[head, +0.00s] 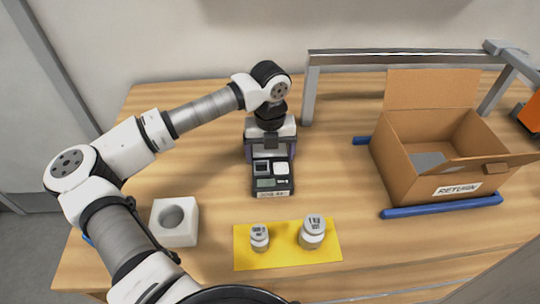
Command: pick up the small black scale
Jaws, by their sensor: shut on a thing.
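The small black scale (273,184) is at the middle of the wooden table, with a light square plate, a dark square and a small display on its top and a label on its front edge. My gripper (270,153) points down over the back end of the scale and is shut on it. The fingertips are mostly hidden behind the scale and the gripper body. I cannot tell whether the scale is touching the table or slightly above it.
A yellow mat (287,262) in front holds a smaller weight (259,238) and a larger weight (312,233). A white block with a round hole (175,236) stands at left. An open cardboard box labelled RETURN (420,180) stands at right between blue bars (440,206). A metal frame (311,95) stands behind.

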